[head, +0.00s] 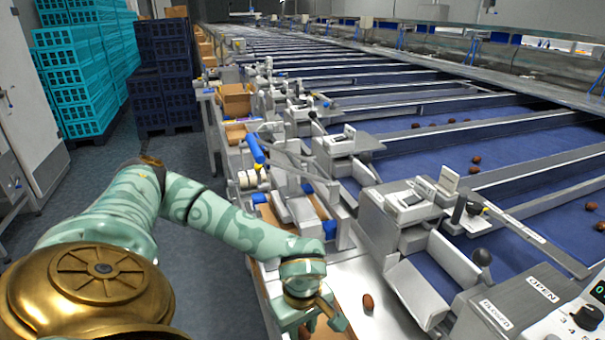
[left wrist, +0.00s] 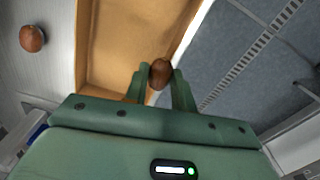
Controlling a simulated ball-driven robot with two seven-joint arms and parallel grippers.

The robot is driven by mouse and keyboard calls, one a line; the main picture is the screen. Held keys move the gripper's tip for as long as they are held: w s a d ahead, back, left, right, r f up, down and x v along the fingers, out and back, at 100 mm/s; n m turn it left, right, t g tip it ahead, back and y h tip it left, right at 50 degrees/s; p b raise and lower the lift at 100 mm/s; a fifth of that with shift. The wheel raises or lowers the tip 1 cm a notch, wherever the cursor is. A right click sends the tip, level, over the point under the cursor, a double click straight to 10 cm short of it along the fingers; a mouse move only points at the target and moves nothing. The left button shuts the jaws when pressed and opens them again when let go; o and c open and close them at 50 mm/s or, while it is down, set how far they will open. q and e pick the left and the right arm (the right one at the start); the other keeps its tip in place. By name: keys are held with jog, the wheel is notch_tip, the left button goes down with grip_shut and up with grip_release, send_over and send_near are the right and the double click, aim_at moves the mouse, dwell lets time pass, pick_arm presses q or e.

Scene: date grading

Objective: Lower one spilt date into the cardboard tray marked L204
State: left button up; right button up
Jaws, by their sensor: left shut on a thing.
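My left gripper (head: 318,322) is shut on a brown date (head: 305,331), low at the bottom of the head view. In the left wrist view the held date (left wrist: 160,74) sits between the two green fingertips (left wrist: 160,84). A cardboard tray (left wrist: 112,45) lies beyond the fingers there, its inside looking empty where it shows. The date overlaps the tray's right edge in that picture; its height above the tray I cannot tell. No L204 marking is readable. A loose date (head: 368,302) lies on the metal surface, also in the left wrist view (left wrist: 32,38). My right gripper is out of view.
A grader with grey lanes and blue belts (head: 430,145) carrying several dates fills the right side. Metal chute parts (head: 420,285) stand right of my gripper. Crates in turquoise (head: 80,70) and dark blue (head: 165,75) are stacked behind. The floor (head: 215,270) at left is clear.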

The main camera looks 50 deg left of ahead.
aim_at(302, 329)
pick_arm(q)
jog(key=shift+f, duration=0.4)
jog(key=o, duration=0.7)
jog(key=shift+r, duration=0.1)
notch_tip(302, 329, up, 16)
jog(key=p, duration=0.3)
jog(key=shift+r, duration=0.1)
